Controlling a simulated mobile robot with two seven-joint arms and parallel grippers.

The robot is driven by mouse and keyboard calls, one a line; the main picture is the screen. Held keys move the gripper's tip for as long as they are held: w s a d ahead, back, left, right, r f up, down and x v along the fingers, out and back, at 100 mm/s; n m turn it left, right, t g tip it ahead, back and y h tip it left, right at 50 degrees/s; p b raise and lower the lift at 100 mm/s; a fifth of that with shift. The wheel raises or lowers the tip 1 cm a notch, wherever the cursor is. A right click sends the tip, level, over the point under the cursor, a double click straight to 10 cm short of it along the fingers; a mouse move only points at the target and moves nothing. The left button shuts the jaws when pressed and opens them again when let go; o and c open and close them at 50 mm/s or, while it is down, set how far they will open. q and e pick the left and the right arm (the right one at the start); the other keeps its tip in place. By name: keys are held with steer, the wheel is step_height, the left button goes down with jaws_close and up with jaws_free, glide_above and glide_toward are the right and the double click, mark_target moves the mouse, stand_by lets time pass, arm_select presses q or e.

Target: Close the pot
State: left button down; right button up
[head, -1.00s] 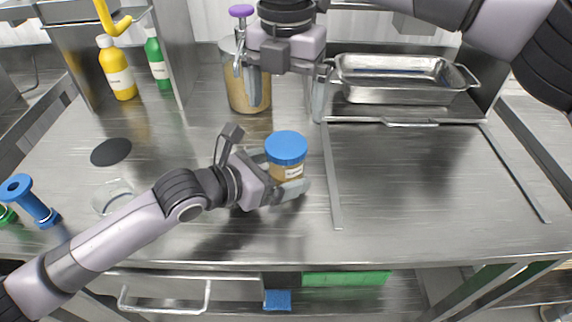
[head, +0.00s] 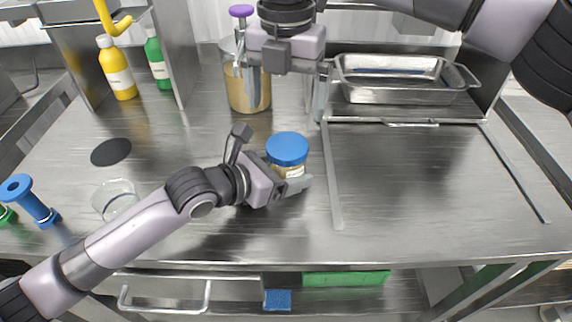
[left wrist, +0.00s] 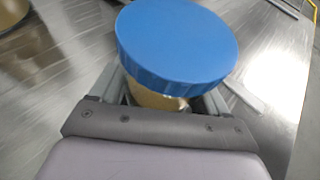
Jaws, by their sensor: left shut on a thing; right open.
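A jar (head: 292,171) with tan contents and a label has a wide blue lid (head: 287,148) on top. My left gripper (head: 284,178) is shut around the jar's side, below the lid. In the left wrist view the blue lid (left wrist: 176,42) covers most of the jar (left wrist: 152,98), whose body shows between the fingers; how tightly the lid sits cannot be told. My right gripper (head: 287,92) is open and empty, pointing down behind the jar. One of its fingers is in front of a large clear container (head: 235,92) with tan contents.
A metal tray (head: 400,94) stands at the back right. Yellow (head: 119,72) and green (head: 156,60) bottles stand at the back left. A black disc (head: 111,152), a clear bowl (head: 116,196) and a blue spool-shaped object (head: 33,203) are at the left. The right of the counter is clear.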

steer(key=n, duration=0.5)
steer(key=shift+n, duration=0.3)
steer(key=n, duration=0.4)
steer(key=shift+n, duration=0.4)
steer(key=n, duration=0.4)
steer(key=shift+n, duration=0.4)
steer(key=n, duration=0.4)
steer(key=shift+s+n, duration=0.1)
steer(key=shift+n, duration=0.2)
steer(key=n, duration=0.4)
steer(key=shift+n, duration=0.4)
steer(key=n, duration=0.4)
steer(key=shift+n, duration=0.3)
steer(key=n, duration=0.4)
steer(key=shift+d+n, duration=0.1)
steer(key=shift+n, duration=0.3)
steer(key=n, duration=0.5)
steer(key=shift+n, duration=0.4)
